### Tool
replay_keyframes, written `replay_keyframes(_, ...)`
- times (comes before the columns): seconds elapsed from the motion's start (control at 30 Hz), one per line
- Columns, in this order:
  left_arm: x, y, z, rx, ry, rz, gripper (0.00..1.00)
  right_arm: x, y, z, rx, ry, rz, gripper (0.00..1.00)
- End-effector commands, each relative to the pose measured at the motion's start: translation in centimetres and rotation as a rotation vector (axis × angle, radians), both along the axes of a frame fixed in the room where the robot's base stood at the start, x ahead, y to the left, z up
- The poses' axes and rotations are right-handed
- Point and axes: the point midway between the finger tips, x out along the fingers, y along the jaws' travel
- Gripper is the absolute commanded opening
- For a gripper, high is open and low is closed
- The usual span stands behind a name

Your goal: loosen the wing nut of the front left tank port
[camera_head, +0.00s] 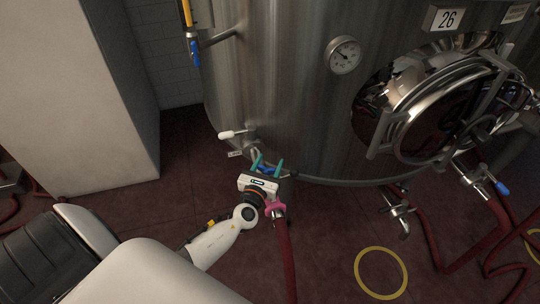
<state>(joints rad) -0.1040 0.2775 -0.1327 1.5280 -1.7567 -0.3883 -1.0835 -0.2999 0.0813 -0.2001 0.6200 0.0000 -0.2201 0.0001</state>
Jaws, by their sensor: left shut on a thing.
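The large steel tank (275,90) fills the upper middle. Its front left port (252,140) is low on the tank wall and has a white-handled valve (232,134). My left gripper (268,166) is at this port, with its two teal fingers pointing up at the tank's lower edge. It is shut on a small blue part (267,170), which looks like the wing nut. The gripper body hides most of the port's clamp. A pink fitting (276,208) shows just below the gripper, at the top of a dark red hose (286,255). My right gripper is out of view.
A second outlet (398,208) and a blue-handled valve (500,188) with red hoses stand at the lower right. A yellow ring (381,272) marks the floor. A pale wall block (75,100) is at left.

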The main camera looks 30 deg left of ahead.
Motion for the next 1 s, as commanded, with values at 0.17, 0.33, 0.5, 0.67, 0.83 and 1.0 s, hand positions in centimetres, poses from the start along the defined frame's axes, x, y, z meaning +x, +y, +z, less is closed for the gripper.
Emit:
replay_keyframes(0.17, 0.0, 0.1, 0.1, -0.006, 0.002, 0.17, 0.3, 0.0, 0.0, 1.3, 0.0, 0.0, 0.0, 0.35)
replay_keyframes(0.33, -0.2, 0.3, -0.1, -0.006, 0.001, 0.321, 0.3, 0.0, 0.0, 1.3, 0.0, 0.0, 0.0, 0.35)
replay_keyframes(0.5, -0.3, 0.6, -0.2, -0.004, 0.002, 0.449, 0.3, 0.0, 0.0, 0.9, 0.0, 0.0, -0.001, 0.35)
replay_keyframes(0.67, -0.4, 0.7, -0.2, -0.003, 0.001, 0.54, 0.3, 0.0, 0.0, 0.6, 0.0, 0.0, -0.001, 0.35)
replay_keyframes(0.83, -0.5, 0.9, -0.1, -0.002, 0.002, 0.603, 0.3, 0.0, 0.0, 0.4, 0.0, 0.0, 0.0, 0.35)
replay_keyframes(1.0, -0.5, 0.9, -0.1, -0.002, 0.001, 0.634, 0.3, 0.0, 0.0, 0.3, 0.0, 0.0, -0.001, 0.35)
